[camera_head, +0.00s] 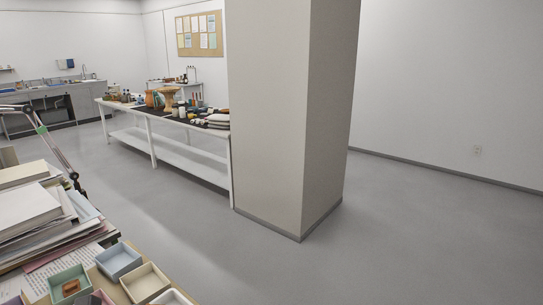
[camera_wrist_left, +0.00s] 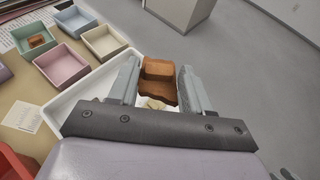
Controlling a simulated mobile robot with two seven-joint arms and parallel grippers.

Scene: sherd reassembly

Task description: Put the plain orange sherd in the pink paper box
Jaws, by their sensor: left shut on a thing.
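My left gripper (camera_wrist_left: 158,84) is shut on an orange-brown sherd (camera_wrist_left: 159,72), held between its two fingers above a white tray (camera_wrist_left: 62,103). I see no painted pattern on the side of the sherd that shows. The pink paper box (camera_wrist_left: 62,66) is left of the gripper in the left wrist view and looks empty. In the head view only a sliver of a pinkish box (camera_head: 97,299) shows at the bottom edge. My left gripper is outside the head view.
A green box (camera_wrist_left: 27,42) holds another orange-brown sherd (camera_wrist_left: 38,40). A blue box (camera_wrist_left: 75,20) and a cream box (camera_wrist_left: 105,42) stand beside it, both empty. A pale piece (camera_wrist_left: 153,104) lies below the held sherd. Stacked papers (camera_head: 30,215) lie left; a pillar (camera_head: 270,110) stands beyond.

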